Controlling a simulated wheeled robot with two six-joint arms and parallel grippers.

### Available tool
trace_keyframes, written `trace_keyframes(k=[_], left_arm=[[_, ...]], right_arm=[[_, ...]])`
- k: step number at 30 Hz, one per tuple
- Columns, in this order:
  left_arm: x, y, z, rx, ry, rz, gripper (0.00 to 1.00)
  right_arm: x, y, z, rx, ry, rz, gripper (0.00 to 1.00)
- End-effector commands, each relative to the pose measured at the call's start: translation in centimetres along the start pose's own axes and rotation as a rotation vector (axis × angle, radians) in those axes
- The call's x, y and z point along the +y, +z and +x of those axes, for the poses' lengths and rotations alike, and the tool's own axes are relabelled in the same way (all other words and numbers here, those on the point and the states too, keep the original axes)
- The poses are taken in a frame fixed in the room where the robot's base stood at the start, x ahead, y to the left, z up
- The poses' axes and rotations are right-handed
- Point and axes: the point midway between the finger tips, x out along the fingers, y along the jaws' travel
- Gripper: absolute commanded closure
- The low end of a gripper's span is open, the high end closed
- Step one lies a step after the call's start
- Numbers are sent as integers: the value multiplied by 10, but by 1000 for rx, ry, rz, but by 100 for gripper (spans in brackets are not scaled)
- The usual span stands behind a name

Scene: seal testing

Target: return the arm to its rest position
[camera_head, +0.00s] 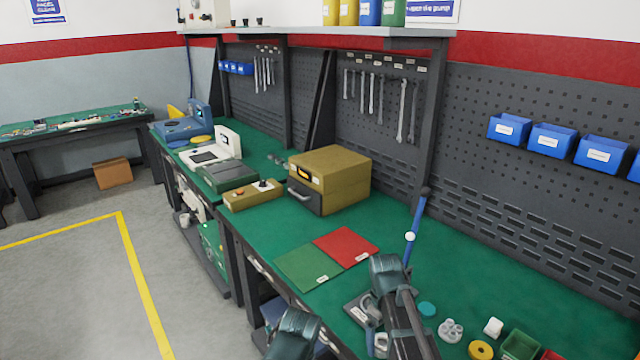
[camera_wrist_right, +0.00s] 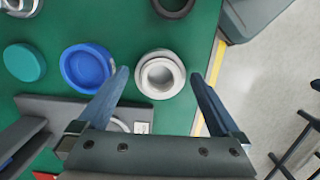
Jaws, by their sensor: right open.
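My right gripper (camera_wrist_right: 160,74) is open in the right wrist view, its two blue-grey fingers spread wide. A white stepped ring (camera_wrist_right: 160,76) on the green bench top shows between the fingertips; I see no finger touching it. In the head view my right arm reaches down over the near part of the bench, and its links partly hide the hand. A dark grey fixture plate with a white label (camera_head: 358,313) lies beside it. Part of my left arm shows at the bottom edge of the head view; its gripper is out of view.
A blue round dish (camera_wrist_right: 88,68) and a teal disc (camera_wrist_right: 24,62) lie left of the ring. The green mat (camera_head: 308,268) and red mat (camera_head: 346,245) lie farther back, before a yellow-brown oven (camera_head: 335,178). Small parts and bins crowd the lower right.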

Motion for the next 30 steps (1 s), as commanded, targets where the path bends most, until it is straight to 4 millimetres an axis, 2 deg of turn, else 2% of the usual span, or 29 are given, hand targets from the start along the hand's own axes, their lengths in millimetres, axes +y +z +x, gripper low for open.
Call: trace_keyframes(k=[1,7,8,10,21,30], left_arm=[[-1,1,-12,0,0,0,5],[-3,2,-35,0,0,0,5],[-4,2,-39,0,0,0,5],[-3,2,-34,0,0,0,5],[-4,2,-40,0,0,0,5],[-4,3,-43,0,0,0,5]], right_arm=[[0,2,-12,0,0,0,0],[0,4,-35,0,0,0,0],[-5,7,-39,0,0,-1,0],[-19,13,-33,0,0,-3,0],[-84,38,-36,0,0,-3,0],[-119,51,-38,0,0,-2,0]])
